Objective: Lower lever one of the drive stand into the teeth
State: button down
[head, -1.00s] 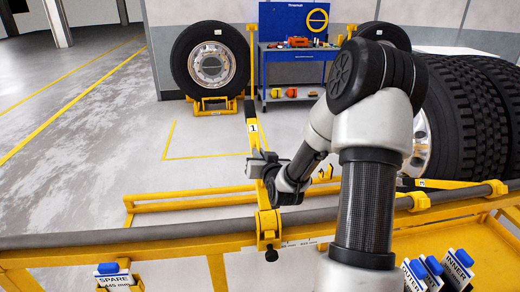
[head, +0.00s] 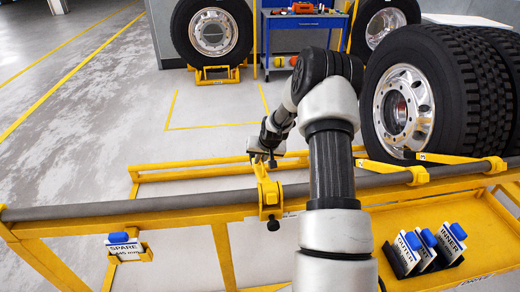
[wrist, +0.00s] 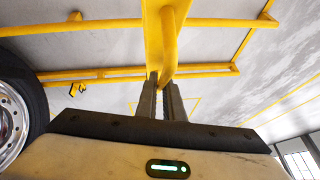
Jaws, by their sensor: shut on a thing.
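Lever one (head: 266,182) is a yellow arm mounted by a clamp on the grey bar of the drive stand (head: 130,207). It leans away from me over the far side of the stand, and its far end is hidden by my gripper. My gripper (head: 262,158) is shut on lever one. In the wrist view, the two dark fingers of my gripper (wrist: 165,96) close around the yellow bar of lever one (wrist: 166,45). I cannot make out the teeth or whether the lever touches them.
More yellow levers (head: 390,170) sit on the bar to the right, beside a large wheel (head: 405,105). A spare wheel (head: 212,33) stands at the back near a blue workbench (head: 300,25). The left floor is clear.

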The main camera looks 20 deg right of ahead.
aim_at(259, 168)
jog(key=shift+s+a+f+g, duration=0.1)
jog(key=shift+f+g, duration=0.15)
jog(key=shift+f, duration=0.25)
jog(key=shift+s+f+g, duration=0.15)
jog(key=shift+f+g, duration=0.05)
jog(key=shift+f, duration=0.25)
jog(key=shift+s+a+f+g, duration=0.1)
jog(key=shift+f+g, duration=0.15)
jog(key=shift+f, duration=0.25)
jog(key=c, duration=1.9)
grip_release()
jog(key=shift+d, duration=0.1)
jog(key=p+v, duration=0.2)
jog(key=v, duration=1.5)
jog(key=shift+d+r, duration=0.15)
jog(key=shift+d, duration=0.15)
